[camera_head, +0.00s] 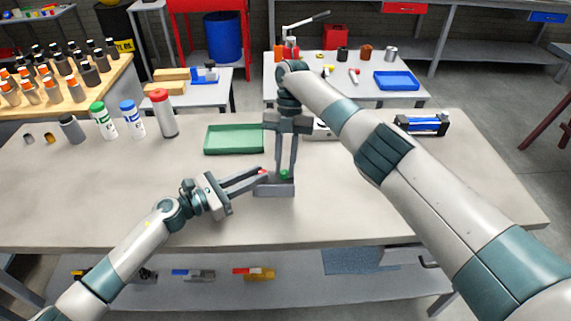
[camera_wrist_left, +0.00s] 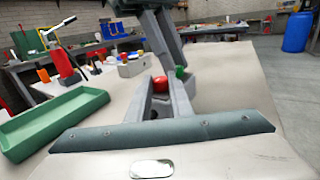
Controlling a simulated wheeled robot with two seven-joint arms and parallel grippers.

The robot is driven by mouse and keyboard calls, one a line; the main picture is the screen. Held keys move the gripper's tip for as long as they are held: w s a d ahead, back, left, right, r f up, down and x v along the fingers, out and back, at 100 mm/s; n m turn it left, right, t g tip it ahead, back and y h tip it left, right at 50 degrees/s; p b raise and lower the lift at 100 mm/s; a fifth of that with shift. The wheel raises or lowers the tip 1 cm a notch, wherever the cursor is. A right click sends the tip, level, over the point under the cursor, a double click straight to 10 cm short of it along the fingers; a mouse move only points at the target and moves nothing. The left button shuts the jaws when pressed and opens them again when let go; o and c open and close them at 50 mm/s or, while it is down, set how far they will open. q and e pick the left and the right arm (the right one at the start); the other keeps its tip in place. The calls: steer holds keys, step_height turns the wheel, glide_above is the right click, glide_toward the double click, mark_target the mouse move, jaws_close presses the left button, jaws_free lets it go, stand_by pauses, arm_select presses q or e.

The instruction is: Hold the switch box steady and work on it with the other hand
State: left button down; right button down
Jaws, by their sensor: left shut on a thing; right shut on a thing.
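The switch box (camera_head: 276,189) is a small grey box on the near middle of the table. It has a red button (camera_wrist_left: 160,84) at its left end and a green button (camera_head: 284,175) on the right part of its top. My left gripper (camera_head: 262,174) reaches in from the left and is shut on the box's left end, with the red button showing between its fingers in the left wrist view. My right gripper (camera_head: 285,170) points straight down from above, with its fingertips at the green button. The fingers hide part of the box and the exact right-hand contact.
A green tray (camera_head: 234,152) lies behind and left of the box. Bottles, including a red-capped one (camera_head: 163,113), stand at the table's left. A blue-and-black device (camera_head: 422,125) sits at the back right. The front of the table is clear.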

stand_by(0.3)
steer(key=c, duration=1.6)
jaws_free()
steer(key=shift+o, duration=0.2)
steer(key=shift+r, duration=0.1)
steer(key=v, duration=0.7)
steer(key=shift+w+r, duration=0.1)
arm_select(q)
steer(key=c, duration=1.5)
jaws_free()
steer(key=shift+a, duration=0.1)
steer(key=v, duration=1.2)
